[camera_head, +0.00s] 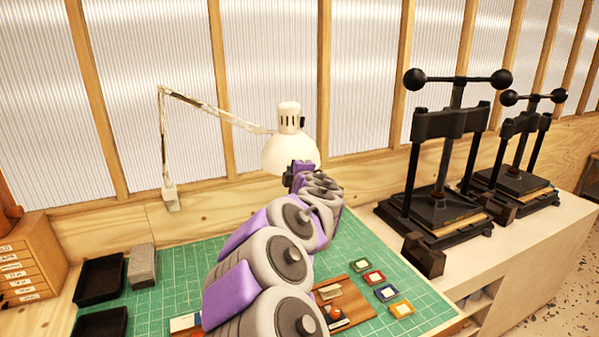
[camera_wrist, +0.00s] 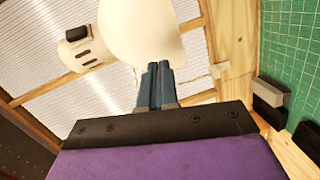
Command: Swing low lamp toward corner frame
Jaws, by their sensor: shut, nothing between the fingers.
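The low lamp has a cream shade (camera_head: 289,152) and a jointed arm (camera_head: 215,107) clamped at the wall ledge on the left. In the wrist view the lamp shade (camera_wrist: 140,30) fills the top middle, just beyond my fingertips. My gripper (camera_wrist: 159,72) is shut, with its two blue-grey fingers together and nothing between them. The fingertips overlap the lower edge of the shade in the picture; I cannot tell whether they touch it. In the head view my arm reaches up to the shade and hides the fingers. I cannot single out a corner frame.
A green cutting mat (camera_head: 180,285) covers the bench. Dark trays (camera_head: 99,280), a grey block (camera_head: 142,264) and a small drawer cabinet (camera_head: 28,262) stand at left. Small coloured frames (camera_head: 386,293) lie right of my arm. Two black presses (camera_head: 440,200) stand on the right counter.

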